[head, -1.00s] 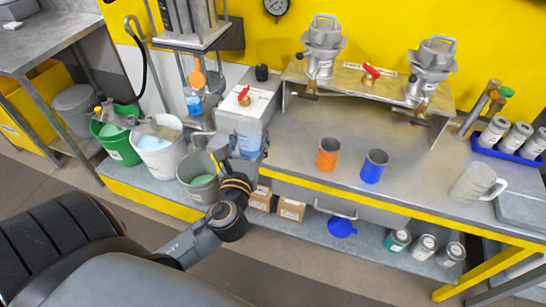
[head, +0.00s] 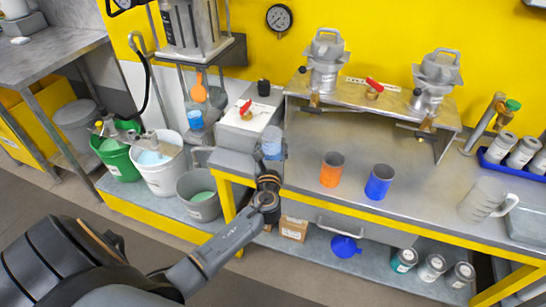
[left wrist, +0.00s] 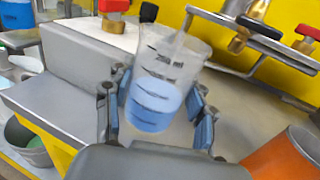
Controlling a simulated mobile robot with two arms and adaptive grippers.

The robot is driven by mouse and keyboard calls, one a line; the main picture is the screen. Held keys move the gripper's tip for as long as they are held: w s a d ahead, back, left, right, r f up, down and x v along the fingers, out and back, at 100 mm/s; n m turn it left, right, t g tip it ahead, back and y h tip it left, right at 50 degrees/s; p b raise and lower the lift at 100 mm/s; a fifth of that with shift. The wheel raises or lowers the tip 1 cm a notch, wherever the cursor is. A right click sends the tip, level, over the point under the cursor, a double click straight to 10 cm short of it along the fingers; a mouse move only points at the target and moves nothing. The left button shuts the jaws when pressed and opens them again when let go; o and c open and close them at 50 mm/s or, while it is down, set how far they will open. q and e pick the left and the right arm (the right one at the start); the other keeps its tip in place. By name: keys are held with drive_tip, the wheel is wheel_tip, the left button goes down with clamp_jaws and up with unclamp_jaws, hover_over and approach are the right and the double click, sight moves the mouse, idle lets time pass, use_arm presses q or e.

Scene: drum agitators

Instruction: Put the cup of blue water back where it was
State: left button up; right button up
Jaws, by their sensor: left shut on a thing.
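The cup of blue water (head: 272,140) is a clear beaker with dark markings, its lower part filled with light blue liquid. My left gripper (head: 270,157) is shut on it, at the left part of the grey bench top, just right of the grey box with a red valve. In the left wrist view the cup (left wrist: 158,85) stands between the blue-padded fingers of the gripper (left wrist: 160,112), slightly tilted in the picture. I cannot tell whether its base touches the bench. My right gripper is not in view.
An orange cup (head: 332,169) and a blue cup (head: 379,181) stand to the right on the bench. The valve box (head: 248,116) is close on the left. A raised shelf (head: 372,94) with metal agitators stands behind. Bench between the held cup and the orange cup is clear.

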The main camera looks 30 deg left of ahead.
sight(273, 154)
use_arm(q)
drive_tip(key=shift+w+f, duration=0.45)
drive_tip(key=shift+f, duration=0.05)
wheel_tip(273, 154, down, 3)
drive_tip(key=shift+b, duration=0.45)
drive_tip(key=shift+f, duration=0.15)
drive_tip(key=o, duration=1.3)
